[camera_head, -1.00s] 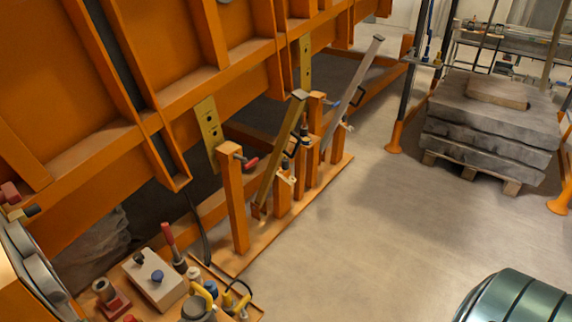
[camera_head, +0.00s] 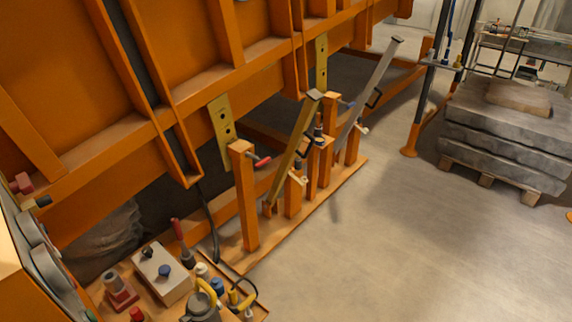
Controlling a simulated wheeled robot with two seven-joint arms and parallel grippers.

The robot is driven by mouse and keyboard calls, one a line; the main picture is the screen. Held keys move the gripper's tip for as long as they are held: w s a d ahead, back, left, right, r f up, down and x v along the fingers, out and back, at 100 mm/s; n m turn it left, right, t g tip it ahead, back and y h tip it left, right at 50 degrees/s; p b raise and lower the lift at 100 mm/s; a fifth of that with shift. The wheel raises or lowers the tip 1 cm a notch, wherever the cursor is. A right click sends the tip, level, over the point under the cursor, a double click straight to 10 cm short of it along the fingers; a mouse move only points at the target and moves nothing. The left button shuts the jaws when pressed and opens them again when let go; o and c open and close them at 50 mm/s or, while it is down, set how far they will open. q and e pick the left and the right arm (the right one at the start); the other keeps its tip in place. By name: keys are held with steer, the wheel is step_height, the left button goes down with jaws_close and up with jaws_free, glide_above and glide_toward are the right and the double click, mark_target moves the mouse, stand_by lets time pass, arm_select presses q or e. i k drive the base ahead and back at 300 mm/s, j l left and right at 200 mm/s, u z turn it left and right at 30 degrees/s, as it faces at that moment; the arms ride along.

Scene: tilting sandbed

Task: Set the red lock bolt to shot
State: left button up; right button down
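The red lock bolt (camera_head: 262,161) shows as a small red handle on the side of the front orange post (camera_head: 245,200), near its top. A brass plate with holes (camera_head: 221,125) hangs from the orange sandbed frame just behind that post. I cannot tell from here whether the bolt passes into the plate. Neither of my grippers is in view.
Two long levers, one brass (camera_head: 297,145) and one grey (camera_head: 372,95), lean up among several orange posts on an orange base. A bench with a grey box (camera_head: 162,273) and tools stands at the lower left. The concrete floor (camera_head: 400,230) is clear.

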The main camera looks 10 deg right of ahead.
mark_target(265, 160)
steer(key=i+l, duration=0.25)
steer(key=i+l+u, duration=0.1)
steer(key=l, duration=0.35)
steer(key=i+l+u, duration=0.1)
steer(key=i+l, duration=0.45)
steer(key=l, duration=0.2)
steer(key=i+l+u, duration=0.1)
steer(key=l, duration=0.3)
steer(key=i+l, duration=0.3)
steer(key=l+u, duration=0.05)
steer(key=l, duration=0.05)
